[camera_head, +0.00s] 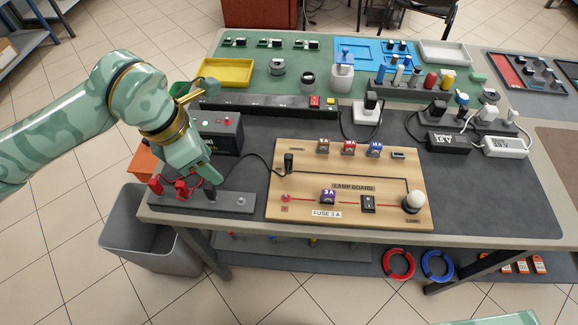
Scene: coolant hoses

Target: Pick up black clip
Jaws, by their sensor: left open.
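My left gripper (211,181) comes down from the left over the front left corner of the table, and it is open. Just under its fingertips is a small black clip (211,193), standing on a dark grey bar (235,203). The fingers partly cover the clip, so I cannot tell whether they touch it. Two red clips (157,185) sit on the same bar to the left. My right gripper is not in view.
The wooden lamp board (390,217) lies to the right of the bar. A black battery box (223,132) stands behind the gripper. A black cable runs near the bar to the board. A grey bin (135,255) stands on the floor below the table's left edge.

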